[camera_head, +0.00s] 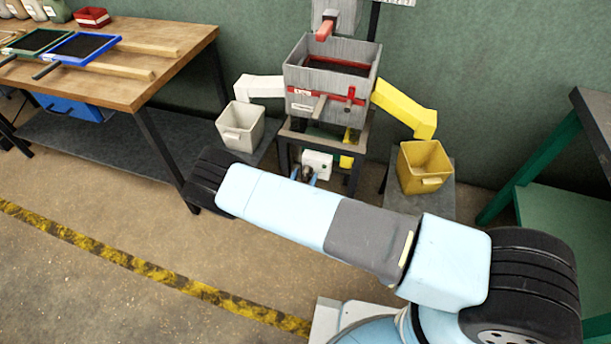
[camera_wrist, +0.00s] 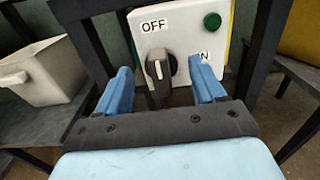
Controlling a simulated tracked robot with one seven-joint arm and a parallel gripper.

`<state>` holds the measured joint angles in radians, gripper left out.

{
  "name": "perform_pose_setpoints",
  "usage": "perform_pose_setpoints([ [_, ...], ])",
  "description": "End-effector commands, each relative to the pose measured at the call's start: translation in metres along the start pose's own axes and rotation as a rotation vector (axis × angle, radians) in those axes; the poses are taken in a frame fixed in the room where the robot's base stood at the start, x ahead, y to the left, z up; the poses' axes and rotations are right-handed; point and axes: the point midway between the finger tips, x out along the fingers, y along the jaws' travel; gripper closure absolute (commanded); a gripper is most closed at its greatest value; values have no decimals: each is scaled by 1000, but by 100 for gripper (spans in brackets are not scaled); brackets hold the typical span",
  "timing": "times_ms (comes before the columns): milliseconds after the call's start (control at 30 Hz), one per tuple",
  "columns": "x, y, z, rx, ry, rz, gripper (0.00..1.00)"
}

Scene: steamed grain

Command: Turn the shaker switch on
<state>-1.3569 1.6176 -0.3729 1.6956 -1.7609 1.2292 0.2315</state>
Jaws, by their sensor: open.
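The shaker switch is a black rotary knob (camera_wrist: 160,72) with a white pointer line, on a white box (camera_wrist: 191,30) that also shows low on the machine in the head view (camera_head: 320,161). The knob's pointer is turned up toward the OFF label (camera_wrist: 155,25). The ON label (camera_wrist: 201,56) is partly hidden by my right finger. My gripper (camera_wrist: 163,88) is open, its blue fingers on either side of the knob, with visible gaps. In the head view my gripper (camera_head: 304,175) is small, in front of the box. Contact with the knob cannot be told.
A green round lamp or button (camera_wrist: 212,20) sits on the box. Dark frame legs flank it. The grey shaker (camera_head: 301,85) stands above. A white bin (camera_head: 240,128) is at left, a yellow bin (camera_head: 424,168) at right. A wooden table (camera_head: 140,85) stands at far left.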

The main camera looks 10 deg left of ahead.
Motion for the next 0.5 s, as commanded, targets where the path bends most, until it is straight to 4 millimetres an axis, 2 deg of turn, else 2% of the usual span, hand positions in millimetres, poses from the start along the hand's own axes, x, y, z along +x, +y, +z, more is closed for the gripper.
perform_pose_setpoints([
  [200, 13, -1, 0, -1, 1, -2, 31],
  [500, 14, -1, 0, -1, 1, -2, 33],
])
